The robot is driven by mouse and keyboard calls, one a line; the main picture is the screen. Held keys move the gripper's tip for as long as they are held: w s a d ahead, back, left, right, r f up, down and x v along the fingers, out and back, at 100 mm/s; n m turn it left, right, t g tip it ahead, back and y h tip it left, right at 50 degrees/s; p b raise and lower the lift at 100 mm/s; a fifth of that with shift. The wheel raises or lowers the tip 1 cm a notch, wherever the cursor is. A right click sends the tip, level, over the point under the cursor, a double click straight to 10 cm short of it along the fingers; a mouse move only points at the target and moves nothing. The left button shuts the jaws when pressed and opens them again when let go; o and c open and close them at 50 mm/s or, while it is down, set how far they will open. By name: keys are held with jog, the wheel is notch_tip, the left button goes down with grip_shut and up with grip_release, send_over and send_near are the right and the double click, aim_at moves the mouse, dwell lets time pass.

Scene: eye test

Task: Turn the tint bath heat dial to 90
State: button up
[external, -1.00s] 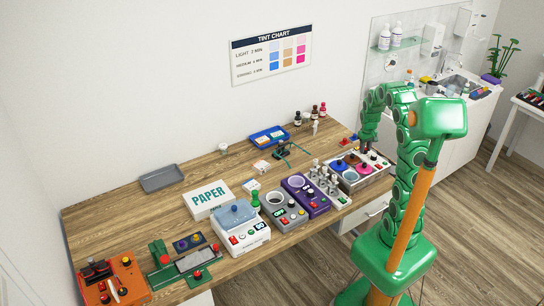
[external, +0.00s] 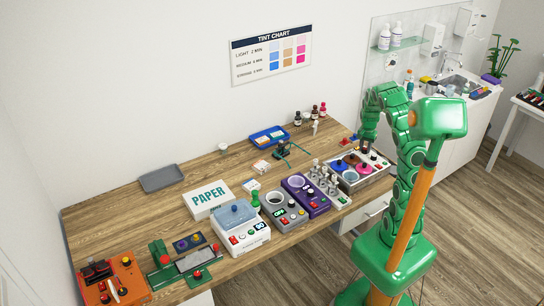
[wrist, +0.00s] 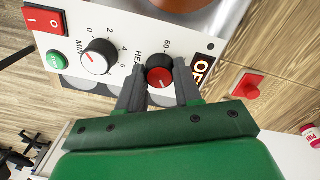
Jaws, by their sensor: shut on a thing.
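The tint bath (external: 374,176) stands at the right end of the wooden bench, with several coloured pots in its top. Its white panel (wrist: 120,75) fills the upper wrist view. The heat dial (wrist: 159,76) is a black knob with a red cap. A "60" is printed above it, and the rest of its scale is hidden. My gripper (wrist: 159,69) is shut on this dial, one finger on each side; the left finger partly covers the "HEAT" label. A pale pointer mark shows on the cap, but its exact reading is unclear. In the external view my gripper (external: 366,149) is over the bath.
A red block (wrist: 247,86) lies on the wood beyond.

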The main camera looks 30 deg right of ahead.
aim_at(365, 148)
jog(key=m, duration=0.6)
jog(key=shift+w, duration=0.1)
jog(key=shift+m, duration=0.3)
dwell(0.3)
jog(key=o, duration=1)
jog(key=shift+o, duration=0.2)
jog(key=shift+r, duration=0.1)
notch_tip(365, 148, up, 8)
jog(key=shift+w+f, duration=0.1)
jog(key=shift+f, duration=0.05)
